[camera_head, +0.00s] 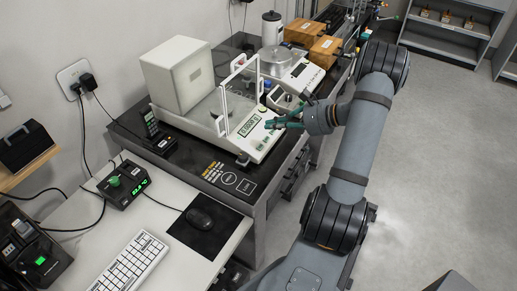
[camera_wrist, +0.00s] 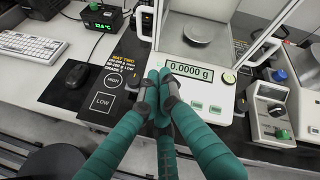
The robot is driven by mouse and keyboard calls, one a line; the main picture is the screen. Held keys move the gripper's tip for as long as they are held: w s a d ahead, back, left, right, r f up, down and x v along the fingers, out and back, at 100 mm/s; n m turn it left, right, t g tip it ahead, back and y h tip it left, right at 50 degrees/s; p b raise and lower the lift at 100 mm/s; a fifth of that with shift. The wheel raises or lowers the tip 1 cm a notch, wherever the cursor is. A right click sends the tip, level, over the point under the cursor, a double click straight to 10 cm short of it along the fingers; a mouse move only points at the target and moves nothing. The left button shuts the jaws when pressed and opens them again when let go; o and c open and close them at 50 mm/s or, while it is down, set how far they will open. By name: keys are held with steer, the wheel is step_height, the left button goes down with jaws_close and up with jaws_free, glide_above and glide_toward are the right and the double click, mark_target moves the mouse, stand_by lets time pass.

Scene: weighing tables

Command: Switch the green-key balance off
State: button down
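The green-key balance (camera_head: 262,135) is a white balance with a glass draft shield and an empty round pan (camera_wrist: 200,30). Its lit display (camera_wrist: 190,71) reads 0.0000 g in the wrist view. Green keys (camera_wrist: 197,105) lie on its front panel, and a round green key (camera_wrist: 229,78) is right of the display. My gripper (camera_wrist: 160,76) has teal fingers with their tips together, holding nothing visible. The tips are over the left part of the front panel, just below and left of the display, hiding that part. Whether they touch it is unclear. The gripper also shows in the head view (camera_head: 272,123).
A small box with coloured knobs (camera_wrist: 268,110) stands right of the balance. A second balance (camera_head: 297,76) and wooden boxes (camera_head: 283,36) are farther back. A mouse (camera_wrist: 77,74), a keyboard (camera_wrist: 30,46) and a green-lit readout (camera_head: 125,184) are to the left.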

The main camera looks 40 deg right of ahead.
mark_target(260, 147)
steer(key=shift+a, duration=0.1)
steer(key=f+b, duration=0.1)
steer(key=f, duration=0.1)
steer(key=w+f+b, duration=0.1)
steer(key=f+b, duration=0.1)
steer(key=f, duration=0.1)
steer(key=w+a+f+b, duration=0.1)
steer(key=f+b, duration=0.1)
steer(key=shift+f, duration=0.3)
steer(key=shift+w+f+b, duration=0.15)
steer(key=shift+f+b, duration=0.2)
steer(key=shift+b, duration=0.15)
steer(key=shift+f, duration=0.2)
stand_by(0.9)
steer(key=shift+w+a+f+b, duration=0.15)
steer(key=shift+f+b, duration=0.1)
steer(key=shift+b, duration=0.45)
steer(key=shift+f+b, duration=0.35)
steer(key=shift+b, duration=0.05)
steer(key=shift+r, duration=0.1)
stand_by(0.5)
steer(key=shift+r+p, duration=0.35)
steer(key=shift+r, duration=0.3)
